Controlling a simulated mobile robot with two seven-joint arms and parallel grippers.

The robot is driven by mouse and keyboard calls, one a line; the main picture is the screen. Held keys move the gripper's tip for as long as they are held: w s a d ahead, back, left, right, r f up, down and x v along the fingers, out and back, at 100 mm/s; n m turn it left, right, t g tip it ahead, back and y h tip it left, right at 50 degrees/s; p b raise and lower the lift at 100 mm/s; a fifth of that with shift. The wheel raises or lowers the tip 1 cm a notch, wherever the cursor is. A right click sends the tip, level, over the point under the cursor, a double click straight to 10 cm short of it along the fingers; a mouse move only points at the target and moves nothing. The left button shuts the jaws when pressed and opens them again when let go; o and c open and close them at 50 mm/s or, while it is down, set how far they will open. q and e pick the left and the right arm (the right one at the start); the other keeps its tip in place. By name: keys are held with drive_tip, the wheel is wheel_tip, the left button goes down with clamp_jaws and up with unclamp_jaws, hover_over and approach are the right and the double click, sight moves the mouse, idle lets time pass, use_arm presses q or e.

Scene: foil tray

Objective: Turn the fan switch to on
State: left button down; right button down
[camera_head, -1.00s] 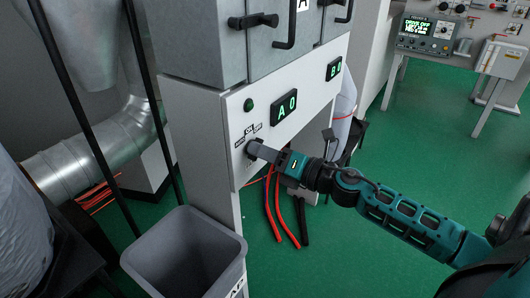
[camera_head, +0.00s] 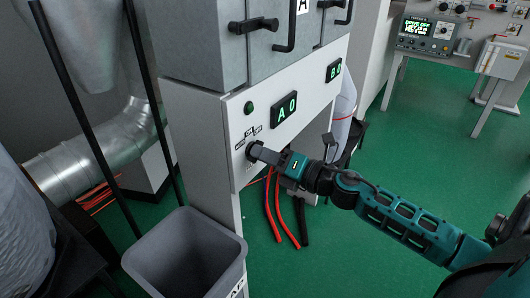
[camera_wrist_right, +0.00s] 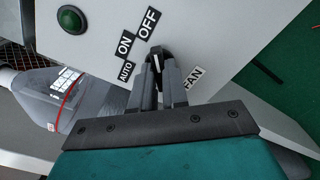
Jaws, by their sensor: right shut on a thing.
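The fan switch (camera_head: 250,146) is a small dark knob on the white front panel, below the green button. It also shows in the right wrist view (camera_wrist_right: 160,51), with labels AUTO, ON and OFF around it and FAN beside it. My right gripper (camera_head: 257,152) reaches the panel from the right, its fingers shut on the knob. In the right wrist view the gripper (camera_wrist_right: 160,72) has its two fingers on either side of the knob and covers much of it. I cannot tell which label the knob points to. My left gripper is not in view.
A green button (camera_head: 249,106) and a lit A0 display (camera_head: 284,110) sit above the switch. Dark handles (camera_head: 253,22) stick out of the grey doors higher up. A grey bin (camera_head: 185,250) stands below left. Red hoses (camera_head: 275,213) hang under the panel.

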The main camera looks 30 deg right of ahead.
drive_tip(key=shift+m+p, duration=3.1)
drive_tip(key=shift+m, duration=0.7)
drive_tip(key=c, duration=1.1)
unclamp_jaws()
drive_tip(key=shift+c, duration=0.2)
drive_tip(key=p+v, duration=0.1)
drive_tip(key=v, duration=1.2)
drive_tip(key=shift+a+m, duration=0.15)
drive_tip(key=shift+m, duration=0.15)
